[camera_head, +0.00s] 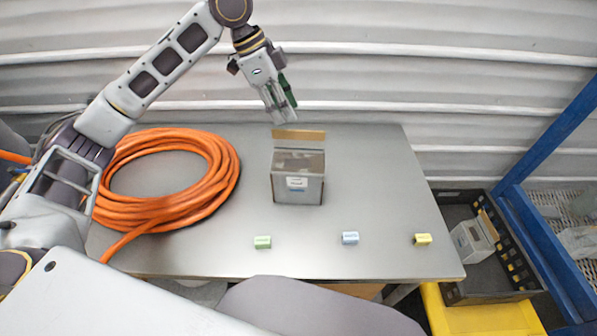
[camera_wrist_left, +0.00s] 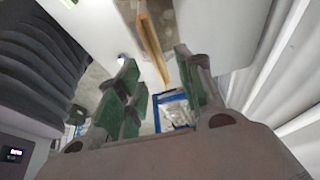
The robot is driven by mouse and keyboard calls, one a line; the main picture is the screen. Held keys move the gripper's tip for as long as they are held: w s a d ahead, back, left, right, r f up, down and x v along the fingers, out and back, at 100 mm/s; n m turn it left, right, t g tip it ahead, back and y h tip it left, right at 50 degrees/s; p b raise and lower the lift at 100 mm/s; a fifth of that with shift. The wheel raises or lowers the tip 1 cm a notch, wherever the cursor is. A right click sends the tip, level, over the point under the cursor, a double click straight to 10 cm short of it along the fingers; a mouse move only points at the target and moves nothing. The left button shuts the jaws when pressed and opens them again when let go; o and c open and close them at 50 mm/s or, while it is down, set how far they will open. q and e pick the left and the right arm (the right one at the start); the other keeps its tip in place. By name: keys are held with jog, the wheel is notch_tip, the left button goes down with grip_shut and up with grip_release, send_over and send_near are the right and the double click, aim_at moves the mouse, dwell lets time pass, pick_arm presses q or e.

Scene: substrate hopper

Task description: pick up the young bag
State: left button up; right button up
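A grey box-like hopper (camera_head: 285,192) with a small white and blue label on its front stands on the table, a tan strip (camera_head: 299,135) raised at its back edge. I cannot read any label, so I cannot tell which thing is the young bag. My left gripper (camera_head: 284,113) hangs above and behind the hopper, apart from it. In the left wrist view its green-padded fingers (camera_wrist_left: 157,60) are spread and empty. A blue and white item (camera_wrist_left: 176,110) shows beyond them, partly hidden, near the tan strip (camera_wrist_left: 151,45). My right gripper is out of view.
An orange hose coil (camera_head: 222,185) lies left of the hopper. Small green (camera_head: 262,242), blue (camera_head: 350,238) and yellow (camera_head: 422,239) pieces lie along the table front. A black crate (camera_head: 520,268) at right holds a pale packet (camera_head: 472,241). A corrugated wall (camera_head: 430,75) stands behind.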

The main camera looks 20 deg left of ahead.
aim_at(294, 134)
pick_arm(q)
jog(key=x, duration=0.5)
dwell(0.3)
jog(key=shift+s+p+x, duration=0.2)
jog(key=shift+x, duration=0.7)
jog(key=shift+s+p+x, duration=0.15)
jog(key=shift+x, duration=1.6)
jog(key=shift+a, duration=0.2)
jog(key=shift+f+p, duration=0.25)
jog(key=shift+p, duration=0.3)
grip_shut()
